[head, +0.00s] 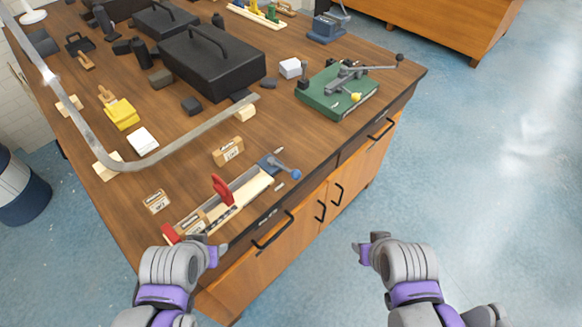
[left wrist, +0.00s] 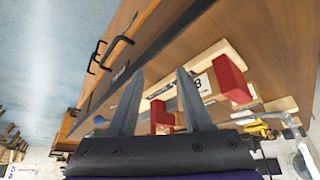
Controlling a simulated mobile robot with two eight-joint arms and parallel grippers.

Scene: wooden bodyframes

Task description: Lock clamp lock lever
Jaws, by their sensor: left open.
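A long clamp fixture (head: 233,200) lies along the front edge of the wooden bench, with a red upright block (head: 222,189) and another red block (head: 171,234) at its left end. At its right end is a grey-blue clamp with a lever ending in a blue ball (head: 296,174). My left gripper (head: 212,248) is near the fixture's left end, away from the lever. In the left wrist view its fingers (left wrist: 160,80) are apart and empty. My right gripper (head: 366,246) is beyond the bench front, over the floor.
A green-based clamp (head: 330,100) with a black-knobbed lever stands at the bench's right corner. A curved metal strip (head: 190,132), small wooden blocks and black cases (head: 212,62) lie behind the fixture. Black drawer handles (head: 272,232) stick out in front. Floor at right is clear.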

